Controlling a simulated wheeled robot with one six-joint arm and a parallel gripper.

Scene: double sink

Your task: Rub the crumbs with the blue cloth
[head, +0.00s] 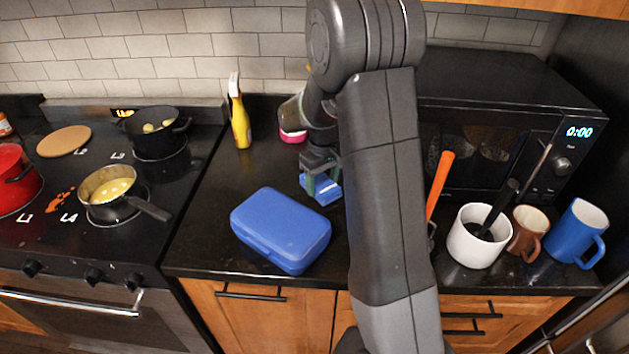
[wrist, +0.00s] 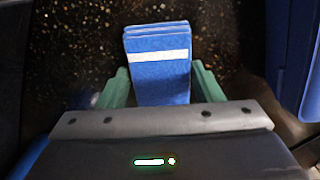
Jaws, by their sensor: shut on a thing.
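The blue cloth (head: 325,190) is a folded block with a white stripe, and it also shows in the wrist view (wrist: 158,80). My gripper (head: 320,178) is shut on it, with a green finger on each side in the wrist view. The cloth is over the dark counter, behind the blue box; I cannot tell if it touches the surface. In the wrist view small pale and brown specks (wrist: 85,50) lie on the dark counter on both sides of the cloth. I cannot tell which are crumbs and which are stone pattern. The area under the cloth is hidden.
A blue lidded box (head: 280,230) lies in front of my gripper. A yellow spray bottle (head: 239,115) and a pink item (head: 293,136) stand behind. The stove with pans (head: 108,190) is left; a microwave (head: 490,120), white pot (head: 472,245) and mugs (head: 580,230) are right.

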